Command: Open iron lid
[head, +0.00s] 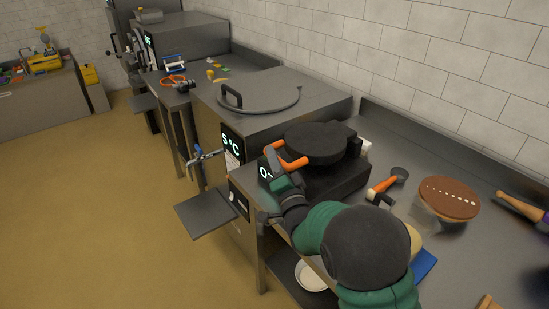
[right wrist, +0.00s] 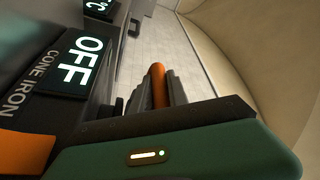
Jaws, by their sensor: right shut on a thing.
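The cone iron has a black round lid (head: 318,141) above a black base (head: 335,182). The lid looks close to level; I cannot tell whether a gap separates it from its lower plate. An orange handle (head: 293,163) projects from the lid's front. My right gripper (head: 284,172) is at the handle, shut on it. In the right wrist view the orange handle (right wrist: 158,86) shows between the dark fingers. The iron's front display (right wrist: 89,62) reads OFF. My left gripper is not in view.
A round grey lid with a black handle (head: 262,90) covers the steel counter beyond the iron. An orange-handled tool (head: 383,186) and a brown round-topped container (head: 449,197) are on the counter at right. A grey shelf (head: 205,213) juts out at left above open floor.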

